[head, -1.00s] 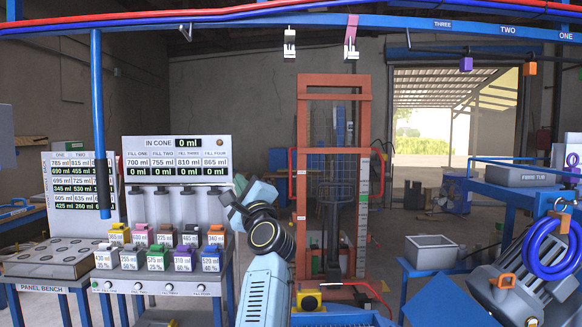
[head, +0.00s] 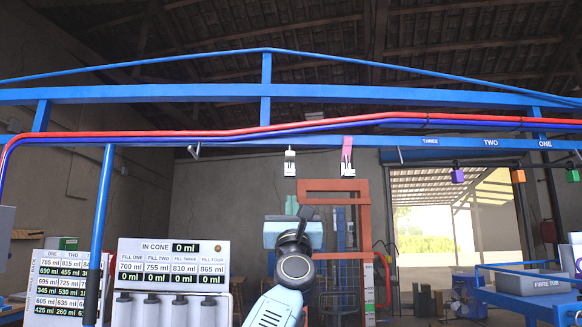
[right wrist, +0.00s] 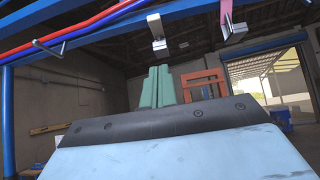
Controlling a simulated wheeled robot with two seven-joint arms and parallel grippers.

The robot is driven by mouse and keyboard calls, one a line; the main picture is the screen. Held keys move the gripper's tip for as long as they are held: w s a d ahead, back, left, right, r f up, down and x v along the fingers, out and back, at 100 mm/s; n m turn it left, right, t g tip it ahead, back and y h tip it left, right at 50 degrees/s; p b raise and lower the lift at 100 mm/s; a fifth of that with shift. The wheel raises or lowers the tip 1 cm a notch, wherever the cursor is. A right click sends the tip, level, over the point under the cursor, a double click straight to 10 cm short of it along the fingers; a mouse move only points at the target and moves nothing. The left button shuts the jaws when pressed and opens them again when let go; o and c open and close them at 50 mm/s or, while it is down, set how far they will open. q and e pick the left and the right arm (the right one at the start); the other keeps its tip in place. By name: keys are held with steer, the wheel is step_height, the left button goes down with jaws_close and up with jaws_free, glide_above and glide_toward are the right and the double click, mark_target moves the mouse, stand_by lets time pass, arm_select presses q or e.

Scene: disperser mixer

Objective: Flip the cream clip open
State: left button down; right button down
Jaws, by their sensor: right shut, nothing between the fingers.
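The cream clip (head: 290,163) hangs from the blue overhead beam, left of the pink clip (head: 347,157). In the right wrist view the cream clip (right wrist: 157,34) shows above my fingers, with the pink clip (right wrist: 230,22) to its right. I cannot tell from its small shape how its flap stands. My right gripper (head: 292,204) points upward below the cream clip, apart from it. Its green fingers (right wrist: 157,86) are together with nothing between them. My left gripper is not in view.
Red and blue hoses (head: 240,131) run along the blue beam (head: 400,143). A blue post (head: 98,235) stands at left. The fill panel (head: 172,283) is left of my right arm. An orange frame (head: 364,215) stands behind. Purple, orange and other tags hang at right.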

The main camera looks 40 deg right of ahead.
steer(key=p, duration=0.3)
glide_toward(292, 158)
steer(key=w+d, duration=0.2)
steer(key=w, duration=0.1)
steer(key=shift+w+d+r, duration=0.1)
steer(key=shift+w+d, duration=0.2)
steer(key=shift+d, duration=0.05)
steer(key=shift+r+p, duration=0.9)
steer(key=shift+r, duration=1)
steer(key=shift+s+r, duration=0.1)
